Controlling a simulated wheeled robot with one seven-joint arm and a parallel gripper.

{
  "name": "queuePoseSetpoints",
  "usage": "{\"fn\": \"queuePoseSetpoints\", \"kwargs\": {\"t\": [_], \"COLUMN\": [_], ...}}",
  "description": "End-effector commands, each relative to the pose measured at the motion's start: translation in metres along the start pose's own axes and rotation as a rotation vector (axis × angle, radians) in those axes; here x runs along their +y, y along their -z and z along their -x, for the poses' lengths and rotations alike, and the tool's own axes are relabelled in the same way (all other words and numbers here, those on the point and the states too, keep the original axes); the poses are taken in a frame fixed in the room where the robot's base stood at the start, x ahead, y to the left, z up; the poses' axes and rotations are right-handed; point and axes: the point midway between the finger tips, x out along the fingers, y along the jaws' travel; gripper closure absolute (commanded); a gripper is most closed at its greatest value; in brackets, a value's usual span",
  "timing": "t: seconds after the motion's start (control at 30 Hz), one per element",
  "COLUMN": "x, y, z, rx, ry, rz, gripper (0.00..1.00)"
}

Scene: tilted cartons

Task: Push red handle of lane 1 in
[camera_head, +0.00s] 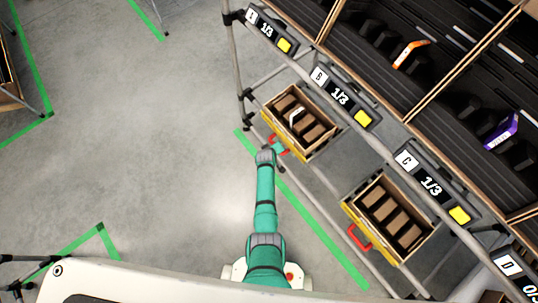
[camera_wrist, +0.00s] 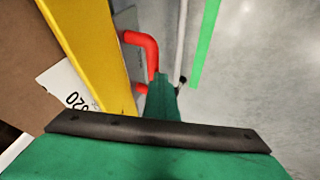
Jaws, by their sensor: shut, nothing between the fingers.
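Two red handles show in the head view. The upper red handle (camera_head: 285,152) is on the yellow-edged front of the upper carton lane, and my gripper (camera_head: 277,147) is right at it. In the wrist view this red handle (camera_wrist: 148,45) sticks out from beside a yellow bar (camera_wrist: 90,45). My gripper (camera_wrist: 162,90) is shut and empty, its tip over the handle's lower part; whether they touch I cannot tell. The lower red handle (camera_head: 359,238) is on the front of the other carton lane, apart from my gripper. No lane number is readable at either handle.
The upper carton (camera_head: 325,143) and lower carton (camera_head: 425,235) hold several brown boxes; the upper one also has a pale item. Labelled displays B (camera_head: 340,95) and C (camera_head: 430,185) hang above on the rack. Open grey floor (camera_head: 130,130) lies left, with green tape lines (camera_head: 322,237).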

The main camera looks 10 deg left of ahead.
Motion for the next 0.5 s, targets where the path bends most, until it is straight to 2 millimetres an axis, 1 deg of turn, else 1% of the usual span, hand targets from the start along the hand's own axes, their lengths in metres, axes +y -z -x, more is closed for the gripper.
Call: {"fn": "queuePoseSetpoints", "kwargs": {"t": [0.33,0.5], "x": [0.0031,-0.0025], "y": [-0.0008,0.001], "z": [-0.0003,0.0041], "rx": [-0.001,-0.001], "ry": [-0.004,-0.005], "rz": [-0.003,-0.003], "gripper": [1.0,1.0]}}
